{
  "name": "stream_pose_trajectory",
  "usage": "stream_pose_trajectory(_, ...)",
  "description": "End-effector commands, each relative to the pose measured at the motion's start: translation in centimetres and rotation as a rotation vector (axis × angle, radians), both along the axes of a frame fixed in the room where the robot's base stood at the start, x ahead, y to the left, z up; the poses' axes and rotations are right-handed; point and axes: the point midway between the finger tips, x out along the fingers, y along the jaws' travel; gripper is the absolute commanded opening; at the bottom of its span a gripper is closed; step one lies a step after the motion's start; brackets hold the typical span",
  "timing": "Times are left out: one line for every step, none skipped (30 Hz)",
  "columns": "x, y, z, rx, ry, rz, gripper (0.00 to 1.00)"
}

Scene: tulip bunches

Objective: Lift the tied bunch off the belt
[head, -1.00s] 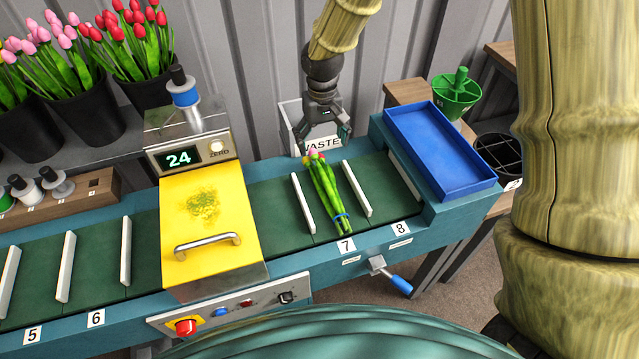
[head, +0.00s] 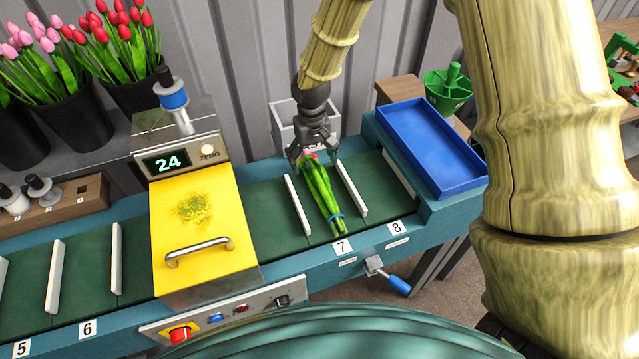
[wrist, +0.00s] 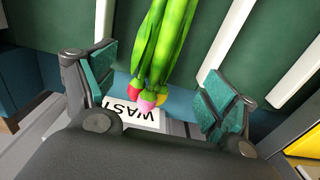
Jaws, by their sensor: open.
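The tied bunch (head: 322,198) of tulips lies on the green belt (head: 268,205) in the compartment marked 7, between two white dividers. A blue tie (head: 336,217) wraps its stems near the front end. Its flower heads point to the back, under my gripper (head: 315,160). In the wrist view the bunch (wrist: 165,45) shows pink, red and yellowish heads between the open fingers of my gripper (wrist: 160,95). Both pads appear apart from the flowers. The tie is out of the wrist view.
White dividers (head: 297,205) and (head: 351,188) stand on either side of the bunch. A blue tray (head: 468,188) sits at the belt's right end. A pale waste bin (head: 285,118) is behind the belt. A yellow-topped scale (head: 200,250) reading 24 stands to the left.

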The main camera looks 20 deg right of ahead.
Motion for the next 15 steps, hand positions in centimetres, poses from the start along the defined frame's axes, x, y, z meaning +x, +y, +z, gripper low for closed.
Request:
stream_pose_trajectory(-0.1, -0.1, -0.3, 0.000, 0.002, -0.001, 0.85)
stream_pose_trajectory(-0.1, -0.1, -0.5, 0.000, 0.003, -0.001, 0.85)
stream_pose_trajectory(-0.1, -0.2, -0.9, 0.000, 0.004, -0.001, 0.85)
stream_pose_trajectory(-0.2, -0.2, -1.2, 0.000, 0.004, -0.001, 0.85)
stream_pose_trajectory(-0.1, -0.2, -1.5, 0.000, 0.003, 0.000, 0.85)
stream_pose_trajectory(-0.1, -0.3, -1.9, 0.000, 0.004, 0.000, 0.85)
stream_pose_trajectory(-0.2, -0.3, -2.2, 0.000, 0.004, -0.001, 0.85)
stream_pose_trajectory(-0.2, -0.3, -2.5, 0.000, 0.004, -0.001, 0.85)
stream_pose_trajectory(-0.1, -0.3, -3.0, 0.000, 0.003, -0.001, 0.85)
stream_pose_trajectory(-0.1, -0.3, -3.3, 0.000, 0.003, -0.001, 0.85)
stream_pose_trajectory(-0.1, -0.3, -3.6, 0.000, 0.003, -0.001, 0.85)
stream_pose_trajectory(-0.1, -0.3, -3.9, 0.000, 0.002, 0.000, 0.85)
stream_pose_trajectory(-0.1, -0.3, -4.1, 0.000, 0.002, 0.000, 0.85)
stream_pose_trajectory(-0.1, -0.3, -4.3, 0.000, 0.002, -0.001, 0.85)
stream_pose_trajectory(-0.1, -0.3, -4.5, 0.000, 0.002, -0.001, 0.85)
